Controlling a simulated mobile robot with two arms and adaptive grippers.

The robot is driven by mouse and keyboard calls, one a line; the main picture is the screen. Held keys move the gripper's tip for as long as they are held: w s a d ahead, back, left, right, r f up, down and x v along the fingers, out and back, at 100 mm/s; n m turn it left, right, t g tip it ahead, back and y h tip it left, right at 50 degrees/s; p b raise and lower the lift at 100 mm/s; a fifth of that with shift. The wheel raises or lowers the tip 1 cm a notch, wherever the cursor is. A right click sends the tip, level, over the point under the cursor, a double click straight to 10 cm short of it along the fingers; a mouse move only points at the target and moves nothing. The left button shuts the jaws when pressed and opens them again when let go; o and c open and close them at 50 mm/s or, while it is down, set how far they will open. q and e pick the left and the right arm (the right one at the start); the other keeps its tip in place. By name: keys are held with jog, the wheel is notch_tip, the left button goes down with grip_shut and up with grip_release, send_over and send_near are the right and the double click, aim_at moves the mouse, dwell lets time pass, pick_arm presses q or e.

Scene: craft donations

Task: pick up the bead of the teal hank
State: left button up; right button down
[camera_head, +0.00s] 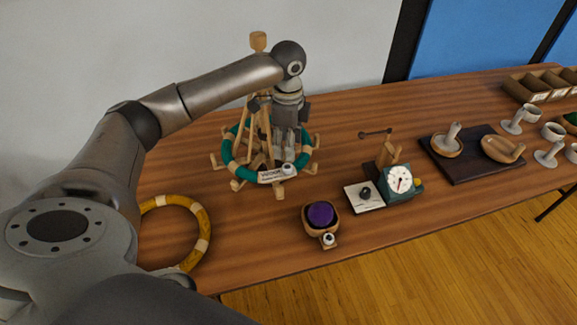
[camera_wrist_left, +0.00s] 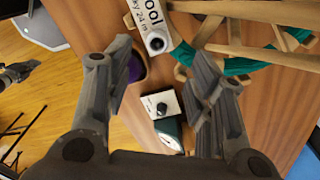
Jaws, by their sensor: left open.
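The teal hank (camera_head: 229,158) is looped around a wooden swift (camera_head: 258,125) on the table, and part of it shows in the left wrist view (camera_wrist_left: 238,66). A white label (camera_head: 270,176) hangs at its front, with a small pale bead (camera_head: 288,169) at the label's end. My left gripper (camera_head: 287,155) is open and empty, pointing down just above the bead. I cannot tell whether a finger touches it. My right gripper is not visible.
A yellow hank (camera_head: 203,222) lies at left, partly behind my arm. A purple ball (camera_head: 321,214) sits in a wooden holder in front. A green dial scale (camera_head: 399,182) stands to the right, before a dark board (camera_head: 470,171) with wooden pieces. Cups and compartment boxes are farther right.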

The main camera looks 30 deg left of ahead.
aim_at(288, 168)
pick_arm(q)
notch_tip(288, 168, down, 3)
jog(key=shift+r, duration=0.15)
jog(key=f+p, duration=0.1)
jog(key=f, duration=0.3)
jog(key=shift+s+d+f+p, duration=0.15)
jog(key=shift+s+p, duration=0.05)
jog(key=shift+p, duration=0.15)
jog(key=shift+f, duration=0.4)
jog(key=c, duration=0.7)
